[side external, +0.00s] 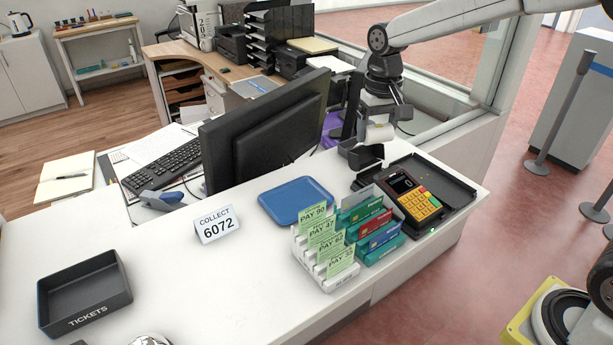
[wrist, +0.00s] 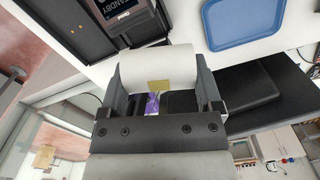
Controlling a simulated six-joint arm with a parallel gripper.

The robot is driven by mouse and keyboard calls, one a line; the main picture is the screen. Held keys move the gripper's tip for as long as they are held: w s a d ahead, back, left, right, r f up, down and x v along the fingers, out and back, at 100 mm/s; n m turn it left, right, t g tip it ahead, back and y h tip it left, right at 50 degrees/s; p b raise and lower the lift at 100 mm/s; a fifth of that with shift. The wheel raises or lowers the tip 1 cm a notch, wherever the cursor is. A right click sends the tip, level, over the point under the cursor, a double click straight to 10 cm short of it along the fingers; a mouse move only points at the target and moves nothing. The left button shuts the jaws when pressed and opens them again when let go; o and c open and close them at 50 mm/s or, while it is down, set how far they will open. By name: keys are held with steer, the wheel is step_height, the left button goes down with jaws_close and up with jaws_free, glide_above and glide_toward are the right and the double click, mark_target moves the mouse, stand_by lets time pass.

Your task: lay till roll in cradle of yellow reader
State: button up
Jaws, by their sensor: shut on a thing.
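The reader (side external: 415,193) has a dark body and yellow keys and sits in a black tray on the counter at the right in the side view. Its screen end shows at the top of the wrist view (wrist: 122,17). A black open holder (side external: 362,155), seemingly the cradle, stands at the reader's far end. My gripper (side external: 381,128) is shut on the white till roll (wrist: 157,66), one finger at each end of it. In the side view the roll (side external: 379,133) appears just above and behind the holder. The cradle's inside is hidden.
A rack of cards and green PAY slips (side external: 327,250) stands left of the reader. A blue tray (side external: 296,201) lies beyond it. A monitor (side external: 265,130) stands left of my gripper. A COLLECT sign (side external: 217,225) and a TICKETS tray (side external: 85,292) are farther left.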

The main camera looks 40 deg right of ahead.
steer(key=s+d+n, duration=0.3)
steer(key=s, duration=0.8)
steer(key=shift+s+d, duration=0.2)
steer(key=shift+d, duration=0.05)
steer(key=w+f, duration=0.1)
steer(key=w, duration=0.2)
steer(key=w+f, duration=0.1)
steer(key=w, duration=0.2)
steer(key=w+f, duration=0.2)
steer(key=w, duration=0.1)
steer(key=shift+d, duration=0.35)
steer(key=w+f, duration=0.1)
steer(key=f, duration=0.1)
steer(key=w+f, duration=0.2)
steer(key=shift+w+d+f, duration=0.15)
steer(key=shift+w, duration=0.05)
steer(key=shift+w+f, duration=0.5)
steer(key=shift+f, duration=0.05)
steer(key=shift+w+f, duration=0.1)
